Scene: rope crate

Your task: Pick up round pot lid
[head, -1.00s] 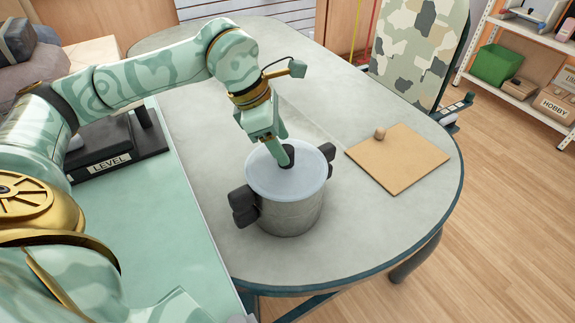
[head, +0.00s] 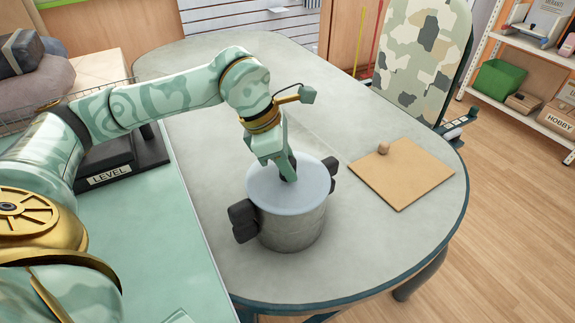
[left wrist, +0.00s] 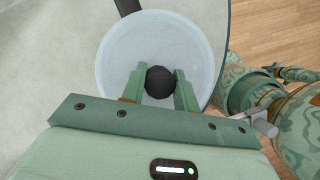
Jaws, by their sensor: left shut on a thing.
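A grey metal pot (head: 290,232) with dark side handles stands on the grey oval table (head: 390,235). The pale round pot lid (head: 268,193) sits on the pot's top, and I cannot see a gap under it. My left gripper (head: 289,172) reaches down to the middle of the lid. In the left wrist view its two fingers (left wrist: 160,88) are on either side of the lid's round black knob (left wrist: 159,80), shut on it. The lid (left wrist: 120,55) fills the view behind the fingers. My right gripper is out of view.
A black stand marked LEVEL (head: 120,165) is at the left. A camouflage-patterned board (head: 425,50) stands behind the table. The table's front is clear.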

